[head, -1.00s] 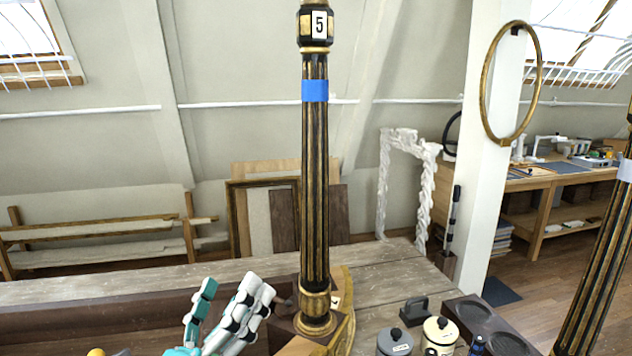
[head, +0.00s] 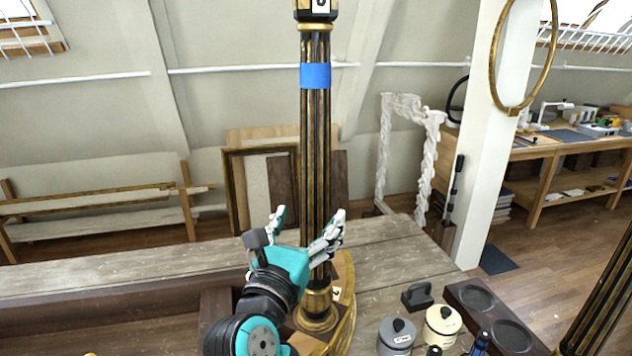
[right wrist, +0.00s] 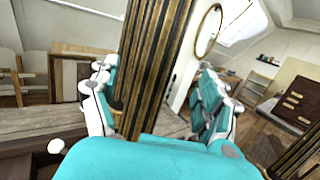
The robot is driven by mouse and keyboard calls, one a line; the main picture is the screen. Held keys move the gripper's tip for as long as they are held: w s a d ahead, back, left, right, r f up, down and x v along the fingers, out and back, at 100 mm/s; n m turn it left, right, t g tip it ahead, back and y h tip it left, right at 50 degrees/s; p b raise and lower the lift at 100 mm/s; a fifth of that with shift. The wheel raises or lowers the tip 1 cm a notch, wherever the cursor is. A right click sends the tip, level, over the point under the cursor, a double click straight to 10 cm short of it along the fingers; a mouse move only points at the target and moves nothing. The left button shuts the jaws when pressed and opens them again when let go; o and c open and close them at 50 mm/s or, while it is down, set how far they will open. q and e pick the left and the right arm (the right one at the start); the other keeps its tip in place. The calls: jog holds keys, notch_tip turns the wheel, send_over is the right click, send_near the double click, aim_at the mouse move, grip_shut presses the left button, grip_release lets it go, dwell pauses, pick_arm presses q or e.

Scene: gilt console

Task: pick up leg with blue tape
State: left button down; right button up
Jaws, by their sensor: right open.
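The leg with blue tape (head: 313,135) is a tall black and gold fluted column standing upright in the head view. Its blue tape (head: 315,76) wraps the upper shaft, under a black block with a partly cut-off number tag. My right gripper (head: 309,214) is open at the lower shaft, its fingers spread to either side. In the right wrist view the leg (right wrist: 156,60) stands tilted between the open fingers (right wrist: 158,95). Whether the palm touches it, I cannot tell. My left gripper is out of view.
Another fluted leg (head: 602,290) stands at the right edge. Right of the near leg's base are a grey lidded pot (head: 397,338), a cream pot (head: 442,328) and a dark tray (head: 530,345) with round recesses. The wooden bench top (head: 385,262) is bare behind them.

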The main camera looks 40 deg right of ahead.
aim_at(310, 210)
jog(key=shift+w+d+r, duration=0.1)
jog(key=shift+d, duration=0.2)
jog(key=shift+w+d+r, duration=0.1)
jog(key=shift+w, duration=0.05)
jog(key=p+x, duration=0.1)
jog(key=x, duration=0.1)
jog(key=p+x, duration=0.2)
jog(key=shift+w+d, duration=0.15)
jog(key=shift+w, duration=0.2)
jog(key=shift+w+d, duration=0.1)
jog(key=shift+d, duration=0.15)
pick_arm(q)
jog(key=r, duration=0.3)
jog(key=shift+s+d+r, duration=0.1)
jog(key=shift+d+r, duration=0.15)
pick_arm(e)
jog(key=shift+a, duration=0.15)
jog(key=shift+c, duration=0.4)
jog(key=shift+c, duration=1.1)
jog(key=c, duration=1.1)
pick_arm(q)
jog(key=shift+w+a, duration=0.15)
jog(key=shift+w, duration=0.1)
pick_arm(e)
jog(key=shift+c, duration=0.2)
